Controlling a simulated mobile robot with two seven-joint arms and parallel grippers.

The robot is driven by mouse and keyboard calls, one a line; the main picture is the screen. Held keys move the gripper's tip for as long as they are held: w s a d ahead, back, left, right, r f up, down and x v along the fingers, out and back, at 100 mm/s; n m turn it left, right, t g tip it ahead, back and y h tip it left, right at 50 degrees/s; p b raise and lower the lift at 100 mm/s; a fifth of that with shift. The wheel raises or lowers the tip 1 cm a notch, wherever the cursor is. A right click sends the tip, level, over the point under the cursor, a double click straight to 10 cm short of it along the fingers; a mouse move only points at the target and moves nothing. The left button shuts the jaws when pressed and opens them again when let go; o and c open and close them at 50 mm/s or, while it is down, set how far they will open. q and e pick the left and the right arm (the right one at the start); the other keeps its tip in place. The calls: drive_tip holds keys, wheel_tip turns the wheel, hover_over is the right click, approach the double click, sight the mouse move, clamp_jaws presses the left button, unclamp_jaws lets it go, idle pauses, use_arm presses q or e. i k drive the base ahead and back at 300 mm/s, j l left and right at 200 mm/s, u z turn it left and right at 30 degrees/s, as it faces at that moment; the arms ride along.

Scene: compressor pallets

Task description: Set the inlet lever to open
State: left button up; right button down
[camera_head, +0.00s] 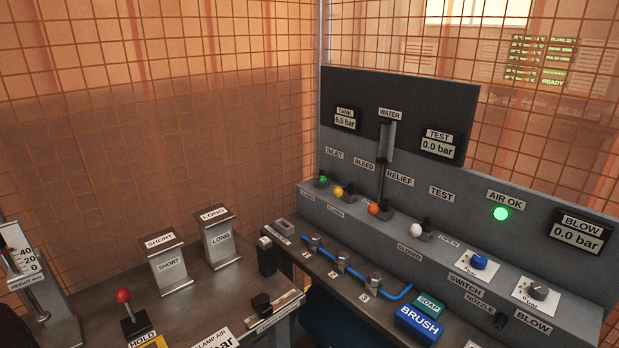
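The inlet lever has a green ball knob (322,180) and stands on the grey valve ledge below the INLET label (335,154), at the left end of the lever row. Small labels lie on the ledge near it, one seemingly reading CLOSED, but they are too small to tell which position the lever is in. Neither of my grippers shows in the head view, and nothing touches the lever.
Yellow (338,191), orange (374,209) and white (415,230) knobbed levers stand close to its right. The TANK display (345,119) reads 6.5 bar. Short and long blocks (220,238) stand left. Wire mesh (230,130) closes the back. A blue brush block (419,325) lies in front.

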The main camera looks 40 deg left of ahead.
sight(322, 180)
drive_tip(key=i+u, duration=0.1)
drive_tip(key=u, duration=1.1)
